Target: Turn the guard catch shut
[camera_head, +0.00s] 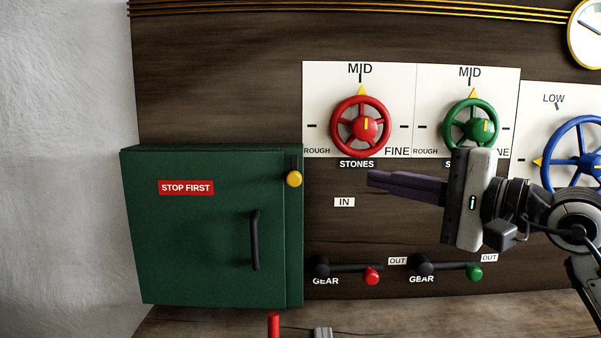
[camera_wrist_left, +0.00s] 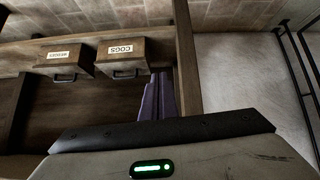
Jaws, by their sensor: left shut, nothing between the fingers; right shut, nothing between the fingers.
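The green guard (camera_head: 205,265) is a box on the wall at the left, with a red "STOP FIRST" label and a dark upright handle (camera_head: 255,240); its door looks closed. The guard catch (camera_head: 294,178) is at its upper right edge: a short dark bar pointing straight up and down, with a yellow knob at its lower end. My right gripper (camera_head: 369,180) is shut and empty, its purple fingers pointing left, to the right of the catch and apart from it. My left gripper (camera_wrist_left: 157,77) shows only in the left wrist view, shut and empty, facing wooden drawers.
A red handwheel (camera_head: 361,125), a green handwheel (camera_head: 470,125) and a blue handwheel (camera_head: 580,160) are above and right. Gear levers with a red knob (camera_head: 372,275) and a green knob (camera_head: 474,273) lie below my right gripper. Bare panel separates the fingers from the catch.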

